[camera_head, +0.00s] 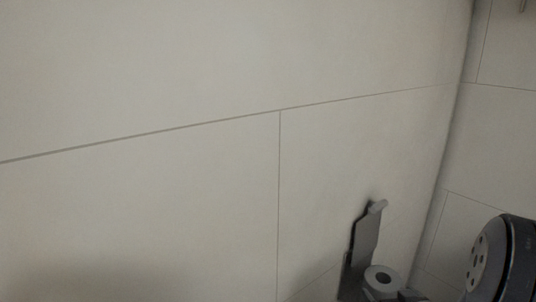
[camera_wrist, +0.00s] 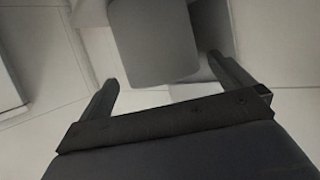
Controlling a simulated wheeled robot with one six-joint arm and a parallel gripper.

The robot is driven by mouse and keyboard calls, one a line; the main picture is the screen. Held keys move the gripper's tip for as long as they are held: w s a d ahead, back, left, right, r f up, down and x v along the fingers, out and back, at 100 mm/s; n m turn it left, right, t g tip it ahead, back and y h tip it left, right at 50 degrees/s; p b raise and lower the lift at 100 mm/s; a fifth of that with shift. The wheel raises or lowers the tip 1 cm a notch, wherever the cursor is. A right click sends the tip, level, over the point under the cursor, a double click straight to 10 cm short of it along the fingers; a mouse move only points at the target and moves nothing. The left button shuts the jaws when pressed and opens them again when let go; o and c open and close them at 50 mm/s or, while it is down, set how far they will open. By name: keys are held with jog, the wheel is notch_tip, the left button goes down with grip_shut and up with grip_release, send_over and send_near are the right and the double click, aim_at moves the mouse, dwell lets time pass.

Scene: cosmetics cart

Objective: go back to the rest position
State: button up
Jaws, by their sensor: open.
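My gripper (camera_wrist: 162,69) shows in the wrist view with its two dark fingers spread wide apart. It is open, and I see nothing held between the fingers. A grey block-like shape with a rounded lower edge (camera_wrist: 155,40) lies beyond the fingertips; I cannot tell what it is or how far away it is. In the head view a dark rounded part of my arm (camera_head: 505,262) shows at the lower right. The gripper itself is not clear in the head view.
A pale tiled wall (camera_head: 150,70) fills most of the head view, with a corner toward the right. A grey upright holder (camera_head: 366,235) with a roll-like ring (camera_head: 383,278) stands at the lower right, left of my arm. A pale panel edge (camera_wrist: 10,90) shows at the left in the wrist view.

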jog(key=x, duration=0.5)
jog(key=shift+w+f+b, duration=0.2)
jog(key=shift+w+b, duration=0.1)
jog(key=shift+b, duration=0.1)
notch_tip(320, 180, up, 11)
jog(key=p, duration=0.9)
jog(key=shift+p, duration=0.35)
